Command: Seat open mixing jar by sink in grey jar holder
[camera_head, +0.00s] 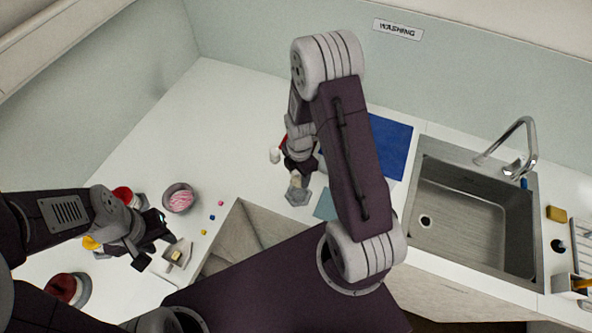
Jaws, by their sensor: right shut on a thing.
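My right gripper (299,171) reaches down over the counter left of the sink. It is shut on a small pale thing (297,183), which looks like the open mixing jar, though the fingers hide much of it. A grey many-sided piece (298,198), which looks like the grey jar holder, is on the counter just below the pale thing. I cannot tell whether the two touch or whether the jar is inside. My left gripper (158,248) is over the left part of the counter, with its fingers apart and nothing seen between them.
The steel sink (475,215) with its tap (523,140) is at the right. A blue mat (392,145) lies behind my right arm. A white piece (275,155) stands beside the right gripper. A pink-filled bowl (179,198) and a small tray (177,255) are near the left gripper.

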